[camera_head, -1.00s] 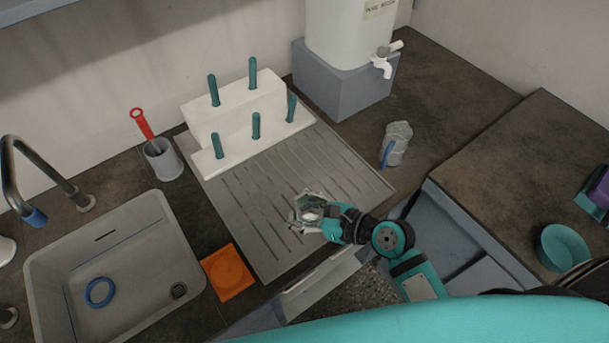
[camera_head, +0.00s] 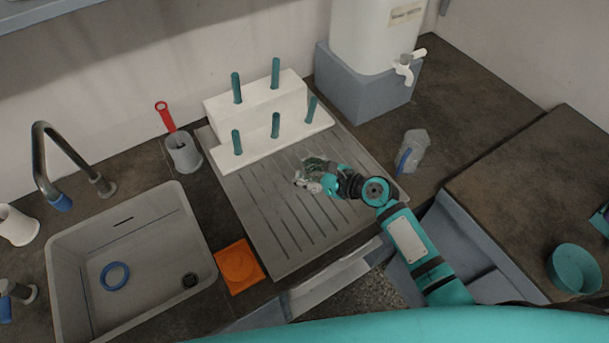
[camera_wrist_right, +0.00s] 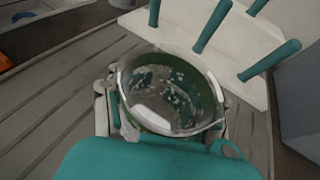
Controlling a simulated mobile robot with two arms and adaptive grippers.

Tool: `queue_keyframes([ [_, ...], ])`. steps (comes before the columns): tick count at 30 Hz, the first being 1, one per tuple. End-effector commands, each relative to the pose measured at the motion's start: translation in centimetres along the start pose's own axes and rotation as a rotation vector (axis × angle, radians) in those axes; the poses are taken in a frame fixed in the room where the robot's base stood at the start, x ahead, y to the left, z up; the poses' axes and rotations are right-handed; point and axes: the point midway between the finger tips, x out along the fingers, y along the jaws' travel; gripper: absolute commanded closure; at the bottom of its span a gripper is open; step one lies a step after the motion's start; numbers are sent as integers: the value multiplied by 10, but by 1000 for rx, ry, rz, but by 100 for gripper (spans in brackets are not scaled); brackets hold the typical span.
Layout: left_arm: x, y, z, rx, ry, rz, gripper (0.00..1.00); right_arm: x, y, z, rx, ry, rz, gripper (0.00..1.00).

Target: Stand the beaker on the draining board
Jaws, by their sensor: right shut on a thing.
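The glass beaker (camera_wrist_right: 170,92) is clear, with a greenish tint and pale specks, and is held by my right gripper (camera_head: 316,183). In the right wrist view its round open mouth faces the camera, with a finger on each side of the glass. In the head view the beaker (camera_head: 318,166) shows only partly behind the gripper. It is over the grooved grey draining board (camera_head: 272,226), in front of the pegs. I cannot tell whether its base touches the board. My left gripper is not in view.
A white stepped rack (camera_head: 262,108) with teal pegs stands on the board's back part. A sink (camera_head: 130,262) with a blue ring lies left. An orange mat (camera_head: 238,266) lies beside the board. The board's left front is clear.

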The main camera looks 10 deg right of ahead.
Motion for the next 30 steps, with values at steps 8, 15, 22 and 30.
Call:
queue_keyframes([
  [8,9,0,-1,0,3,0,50,16,-6,-30,1,0,0,100],
  [15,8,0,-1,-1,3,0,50,16,-6,-31,-1,-2,-1,100],
  [22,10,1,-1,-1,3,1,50,17,-5,-34,-1,-1,0,63],
  [30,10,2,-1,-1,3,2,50,17,-5,-34,-1,-1,0,28],
])
